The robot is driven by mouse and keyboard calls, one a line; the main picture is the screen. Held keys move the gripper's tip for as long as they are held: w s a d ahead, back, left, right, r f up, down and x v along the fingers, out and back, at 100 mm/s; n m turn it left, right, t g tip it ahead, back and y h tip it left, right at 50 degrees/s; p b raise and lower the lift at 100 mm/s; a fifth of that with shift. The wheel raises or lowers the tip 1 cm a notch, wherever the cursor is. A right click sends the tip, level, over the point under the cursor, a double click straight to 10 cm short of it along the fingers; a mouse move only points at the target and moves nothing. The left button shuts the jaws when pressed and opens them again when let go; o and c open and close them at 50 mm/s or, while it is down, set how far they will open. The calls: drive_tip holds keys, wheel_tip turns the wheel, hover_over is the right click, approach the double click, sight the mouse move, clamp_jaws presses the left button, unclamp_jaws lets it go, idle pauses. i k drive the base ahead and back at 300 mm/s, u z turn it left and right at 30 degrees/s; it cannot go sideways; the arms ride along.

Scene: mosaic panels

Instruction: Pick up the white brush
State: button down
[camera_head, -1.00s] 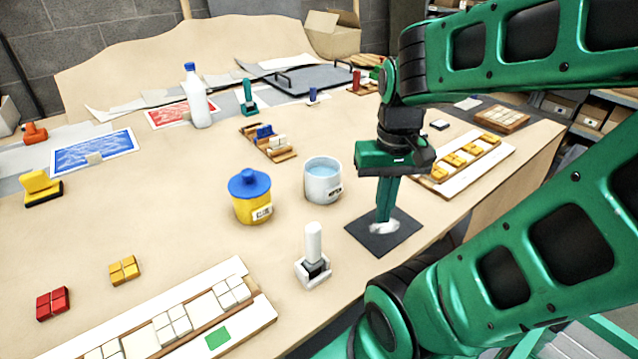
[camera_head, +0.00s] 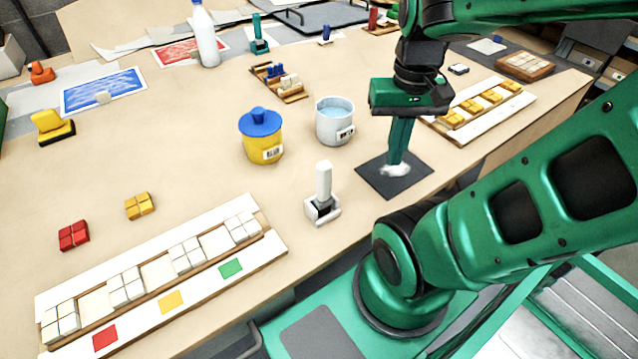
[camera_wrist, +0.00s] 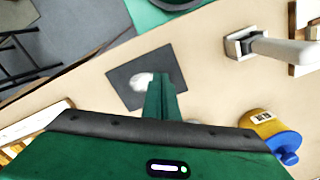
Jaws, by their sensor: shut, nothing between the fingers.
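The white brush (camera_head: 323,190) stands upright on the table near its front edge, with a thick white handle above a dark and white base. In the wrist view the white brush (camera_wrist: 275,48) shows at the upper right, clear of my fingers. My gripper (camera_head: 396,160) points down over a dark square mat (camera_head: 372,178), to the right of the brush. Its green fingers are together and hold nothing. In the wrist view my gripper (camera_wrist: 160,82) is beside a white patch (camera_wrist: 142,80) on the mat. I cannot tell whether the fingertips touch that patch.
A yellow pot with a blue lid (camera_head: 261,140) and a white pot with blue contents (camera_head: 335,125) stand behind the brush. A tile panel (camera_head: 265,262) lies left of it, and another panel (camera_head: 465,133) lies right of the mat. Bare table surrounds the brush.

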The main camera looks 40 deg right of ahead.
sight(323, 201)
drive_tip(key=z, duration=0.05)
drive_tip(key=k, duration=0.5)
drive_tip(key=z, duration=0.6)
drive_tip(key=k, duration=1.15)
drive_tip(key=u, duration=1.1)
drive_tip(key=i, duration=1)
